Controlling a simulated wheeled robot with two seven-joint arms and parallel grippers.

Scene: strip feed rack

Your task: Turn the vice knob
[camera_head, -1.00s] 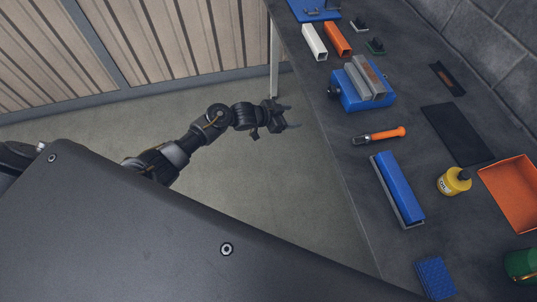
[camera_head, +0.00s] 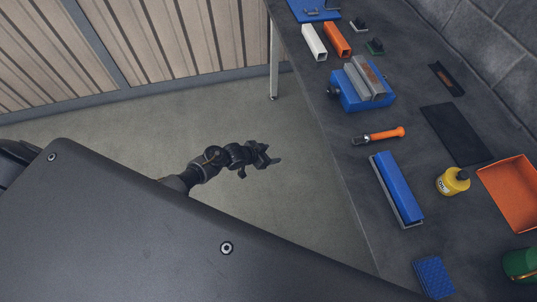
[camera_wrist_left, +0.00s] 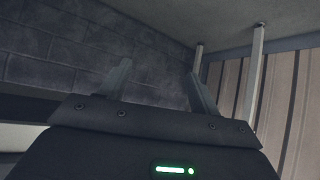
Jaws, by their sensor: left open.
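The blue vice (camera_head: 358,88) with grey jaws stands on the workbench near its left edge, in the upper right of the head view. Its dark knob (camera_head: 333,92) sticks out on the left side, toward the bench edge. My left gripper (camera_head: 272,158) is open and empty over the floor, left of the bench, apart from the vice and nearer to me. In the left wrist view its two fingers (camera_wrist_left: 157,88) stand apart with nothing between them; the vice does not show there. My right gripper is not in view.
White (camera_head: 314,42) and orange (camera_head: 337,39) tubes lie beyond the vice. The floor left of the bench is free.

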